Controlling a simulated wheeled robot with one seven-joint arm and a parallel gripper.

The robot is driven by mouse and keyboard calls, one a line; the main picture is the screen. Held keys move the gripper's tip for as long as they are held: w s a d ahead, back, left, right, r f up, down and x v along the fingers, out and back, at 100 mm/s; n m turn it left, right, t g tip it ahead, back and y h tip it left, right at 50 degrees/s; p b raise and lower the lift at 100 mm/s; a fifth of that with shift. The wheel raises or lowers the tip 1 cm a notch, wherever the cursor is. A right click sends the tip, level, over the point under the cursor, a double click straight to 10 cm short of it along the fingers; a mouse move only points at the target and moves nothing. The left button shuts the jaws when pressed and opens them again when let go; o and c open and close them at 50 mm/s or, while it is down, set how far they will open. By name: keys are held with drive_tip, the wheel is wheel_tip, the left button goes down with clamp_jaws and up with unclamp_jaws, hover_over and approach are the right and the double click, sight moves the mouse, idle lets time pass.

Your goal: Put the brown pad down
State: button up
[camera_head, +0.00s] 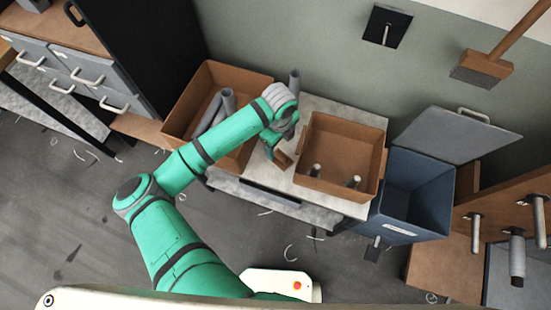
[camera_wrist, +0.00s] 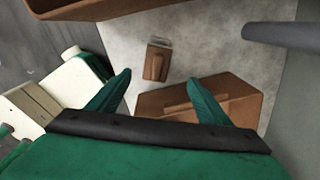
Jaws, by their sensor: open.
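The brown pad (camera_wrist: 156,63) is a small block with a raised grip along its top and a pale strip at one end. In the wrist view it lies on the light grey tabletop (camera_wrist: 205,45), beyond my fingertips and clear of both. In the head view it shows just beside my gripper (camera_head: 275,150). My gripper (camera_wrist: 160,82) is open, with two green fingers apart and nothing between them. The right brown box (camera_wrist: 235,112), with a handle on its wall, lies partly behind the right finger.
The left brown box (camera_head: 180,125) holds grey tubes. The right brown box holds pale pegs. A grey cylinder (camera_head: 294,80) stands at the table's back. A blue bin (camera_head: 415,205) with its lid up is at the right.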

sight(281, 156)
drive_tip(key=shift+s+d, duration=0.1)
drive_tip(key=shift+d, duration=0.05)
drive_tip(key=shift+f, duration=0.4)
wheel_tip(281, 156, down, 10)
drive_tip(key=shift+s+r, duration=0.1)
drive_tip(key=shift+s, duration=0.05)
drive_tip(key=c, duration=1.3)
drive_tip(key=shift+r, duration=0.2)
drive_tip(key=shift+r, duration=0.65)
drive_tip(key=s+a+r, duration=0.5)
drive_tip(key=s+r, duration=0.2)
drive_tip(key=s+a+r, duration=0.3)
drive_tip(key=s+r, duration=0.1)
drive_tip(key=shift+a+r, duration=0.2)
drive_tip(key=shift+a, duration=0.1)
